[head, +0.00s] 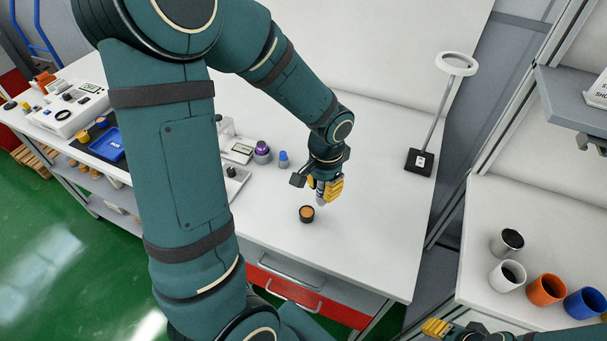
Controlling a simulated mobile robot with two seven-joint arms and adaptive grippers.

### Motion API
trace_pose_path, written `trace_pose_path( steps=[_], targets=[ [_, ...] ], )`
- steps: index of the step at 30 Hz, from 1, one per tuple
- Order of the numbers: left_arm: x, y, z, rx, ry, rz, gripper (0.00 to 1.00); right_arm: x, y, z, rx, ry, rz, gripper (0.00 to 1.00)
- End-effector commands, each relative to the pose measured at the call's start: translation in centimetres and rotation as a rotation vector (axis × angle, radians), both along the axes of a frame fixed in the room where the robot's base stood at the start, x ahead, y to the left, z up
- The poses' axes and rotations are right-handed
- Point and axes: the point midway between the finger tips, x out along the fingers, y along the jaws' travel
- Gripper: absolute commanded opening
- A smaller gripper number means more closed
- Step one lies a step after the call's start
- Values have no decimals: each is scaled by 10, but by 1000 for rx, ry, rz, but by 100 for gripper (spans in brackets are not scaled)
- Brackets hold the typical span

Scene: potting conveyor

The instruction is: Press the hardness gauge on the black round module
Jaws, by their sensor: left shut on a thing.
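The black round module (307,214), with an orange-tan top, stands on the white bench near its front edge. My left gripper (326,190) has yellow fingers and is shut on a small grey hardness gauge (321,199). The gauge's lower end is just right of and behind the module in the picture. They look apart, but I cannot tell the height of the gauge over the bench. The fingers hide most of the gauge. My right gripper (437,327) shows only in part at the bottom edge, with its yellow fingertips near the right table.
A magnifier lamp with a black base (419,162) stands at the back right. A purple-topped item (262,152) and a blue-capped one (283,160) stand left of my gripper. Cups, including an orange cup (547,290), stand on the right table. The bench right of the module is clear.

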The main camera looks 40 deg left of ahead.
Motion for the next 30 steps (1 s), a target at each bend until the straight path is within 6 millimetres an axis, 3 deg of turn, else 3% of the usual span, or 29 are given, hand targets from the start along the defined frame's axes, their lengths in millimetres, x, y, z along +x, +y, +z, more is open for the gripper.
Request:
trace_pose_path(
  steps=[3, 6, 22, 30],
  targets=[
    [-16, 20, 10, -5, -3, -32, 0, 2, -1, 6, -1, -3, -5, 47],
    [-22, 27, 11, -8, -5, -49, 0, 2, -1, 7, -1, -5, -5, 47],
    [-24, 28, 11, -16, -45, -63, 0, 1, -1, 1, -1, -3, -3, 47],
    [-23, 28, -10, -15, -40, -64, 0, -4, 0, -15, 2, 8, 6, 47]
  ],
)
